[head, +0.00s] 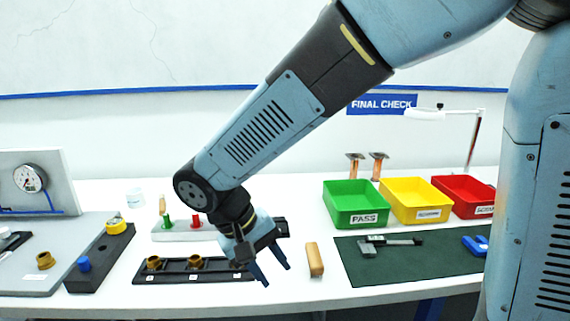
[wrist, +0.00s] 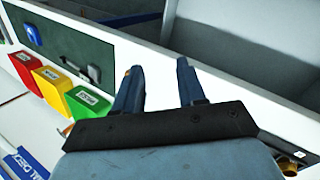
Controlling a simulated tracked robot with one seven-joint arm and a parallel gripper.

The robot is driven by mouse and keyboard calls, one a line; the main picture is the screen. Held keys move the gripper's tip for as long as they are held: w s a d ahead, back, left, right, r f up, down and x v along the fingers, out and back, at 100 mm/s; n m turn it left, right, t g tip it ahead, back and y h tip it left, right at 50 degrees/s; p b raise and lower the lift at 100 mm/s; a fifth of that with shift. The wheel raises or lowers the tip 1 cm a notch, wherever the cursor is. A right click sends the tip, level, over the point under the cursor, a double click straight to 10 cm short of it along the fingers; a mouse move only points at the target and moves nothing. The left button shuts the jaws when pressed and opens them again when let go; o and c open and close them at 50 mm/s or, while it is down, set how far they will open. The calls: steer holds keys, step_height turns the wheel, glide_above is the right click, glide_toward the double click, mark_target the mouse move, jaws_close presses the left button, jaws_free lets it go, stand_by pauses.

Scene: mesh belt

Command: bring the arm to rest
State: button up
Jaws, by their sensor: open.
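My gripper (head: 273,274) hangs at the end of my blue arm, above the front part of the white table, just right of a black rack. In the wrist view my gripper (wrist: 158,82) shows two blue fingers held apart with nothing between them. A wooden block (head: 314,260) stands on the table to the right of the fingers, apart from them. The black rack (head: 215,276) holds brass-coloured fittings (head: 195,262) and lies partly behind my gripper.
Green (head: 350,207), yellow (head: 408,203) and red (head: 462,197) bins stand at the back right. A dark green mat (head: 375,268) bears a caliper-like tool (head: 390,242) and a blue item (head: 475,245). A gauge (head: 30,178) and a black block (head: 98,262) are at left.

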steer(key=d+r+m+t+y, duration=0.1)
steer(key=d+r, duration=0.3)
steer(key=d, duration=0.4)
steer(key=s+d+r+m+t+y, duration=0.1)
steer(key=d+r, duration=0.3)
steer(key=d, duration=0.5)
steer(key=d+r+m+t+y, duration=0.3)
steer(key=d, duration=0.6)
steer(key=shift+s+d+r, duration=0.15)
steer(key=shift+s+r, duration=0.2)
steer(key=shift+r, duration=0.05)
